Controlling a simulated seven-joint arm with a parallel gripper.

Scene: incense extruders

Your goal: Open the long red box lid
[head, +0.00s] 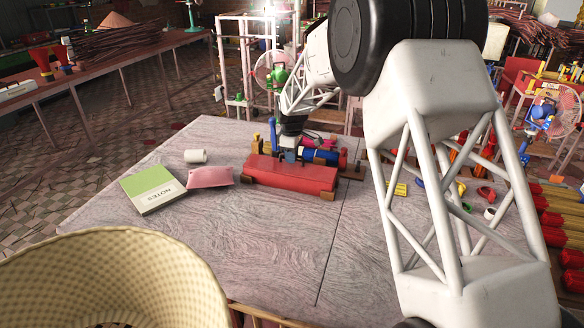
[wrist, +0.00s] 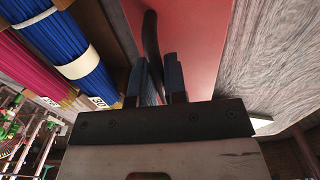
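The long red box (head: 285,177) lies closed on the table in the head view, with brown blocks at its corners. Its red lid (wrist: 195,35) fills the top middle of the wrist view. A dark curved handle (wrist: 151,36) stands on the lid. My gripper (head: 290,153) is at the box's back edge in the head view. In the wrist view my gripper (wrist: 161,68) has its two blue fingers apart, with the handle running between them. Whether both fingers press on the handle cannot be told.
Bundles of blue sticks (wrist: 65,50) and pink sticks (wrist: 30,72) lie beside the box. A pink pouch (head: 210,177), a green notebook (head: 150,187) and a white roll (head: 195,156) are to its left. The front of the table (head: 250,245) is clear.

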